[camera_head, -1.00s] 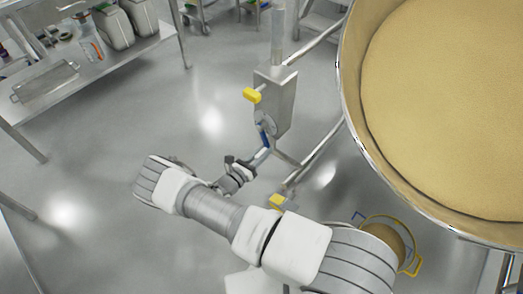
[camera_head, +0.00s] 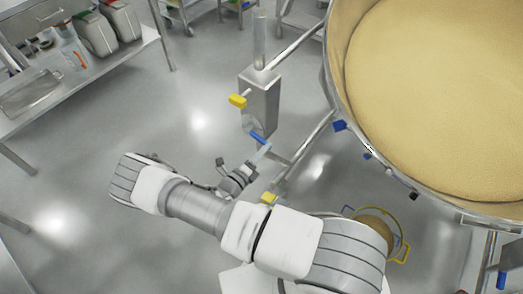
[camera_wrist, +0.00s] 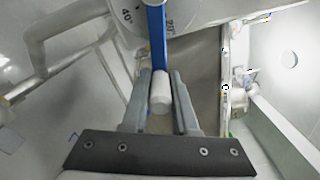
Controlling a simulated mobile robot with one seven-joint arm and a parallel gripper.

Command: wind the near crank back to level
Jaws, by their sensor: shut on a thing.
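The near crank has a blue arm (camera_head: 258,138) on a pale disc at the foot of a grey gearbox post (camera_head: 261,100). The arm points down and right in the head view. The wrist view shows the blue arm (camera_wrist: 155,35) against a round dial (camera_wrist: 195,12) marked 40° and 20°; I see no pointer. My gripper (camera_wrist: 160,82) is shut on the pale crank handle (camera_wrist: 160,97), which lies between its two fingers. In the head view my gripper (camera_head: 260,156) is small and partly hidden by my wrist. The large steel bowl (camera_head: 328,75) of tan powder fills the upper right.
A yellow knob (camera_head: 238,101) sticks out of the post above the crank. Steel frame tubes (camera_head: 309,137) run beside it. A yellow-handled pail (camera_head: 404,249) stands under the bowl. A steel bench (camera_head: 120,62) with containers is at upper left. Floor left of the post is clear.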

